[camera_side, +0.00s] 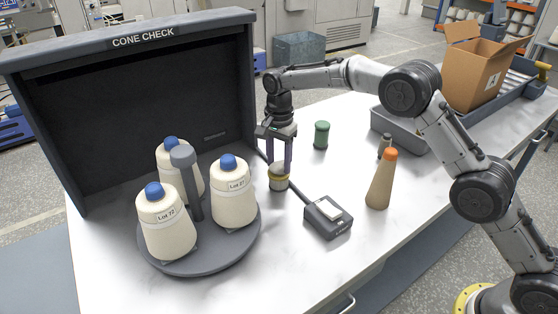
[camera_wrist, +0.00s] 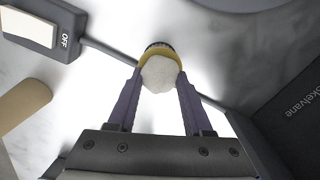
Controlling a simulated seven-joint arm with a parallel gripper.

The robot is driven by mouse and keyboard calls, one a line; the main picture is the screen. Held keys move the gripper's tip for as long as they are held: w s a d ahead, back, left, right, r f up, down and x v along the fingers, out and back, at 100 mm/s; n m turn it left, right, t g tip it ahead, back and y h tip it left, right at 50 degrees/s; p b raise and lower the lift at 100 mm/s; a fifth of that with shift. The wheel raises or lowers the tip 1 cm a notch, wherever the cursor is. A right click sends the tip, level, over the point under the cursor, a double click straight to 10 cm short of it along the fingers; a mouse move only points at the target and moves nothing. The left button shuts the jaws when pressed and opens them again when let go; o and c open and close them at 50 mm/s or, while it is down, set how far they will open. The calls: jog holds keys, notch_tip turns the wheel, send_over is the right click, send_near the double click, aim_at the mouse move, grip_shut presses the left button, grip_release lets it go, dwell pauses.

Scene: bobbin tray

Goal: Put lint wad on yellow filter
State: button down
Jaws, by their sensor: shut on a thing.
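The lint wad (camera_wrist: 160,74) is a white fluffy ball between the two fingers of my gripper (camera_wrist: 160,79) in the wrist view. My gripper (camera_side: 281,166) is shut on it and points straight down in the side view. The wad covers most of the filter's top there. I cannot tell whether the wad touches it.
A turntable (camera_side: 207,262) with several cream cones stands left, before a dark booth (camera_side: 130,95). A switch box (camera_side: 328,217) lies right of the filter. A green spool (camera_side: 321,135) and a tan cone (camera_side: 381,182) stand farther right. A cable runs close by the filter.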

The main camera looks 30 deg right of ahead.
aim_at(279, 161)
jog(key=shift+f, duration=0.2)
jog(key=shift+c, duration=1.6)
grip_release()
jog(key=shift+r, duration=0.15)
notch_tip(279, 161, up, 12)
jog(key=shift+r, duration=0.15)
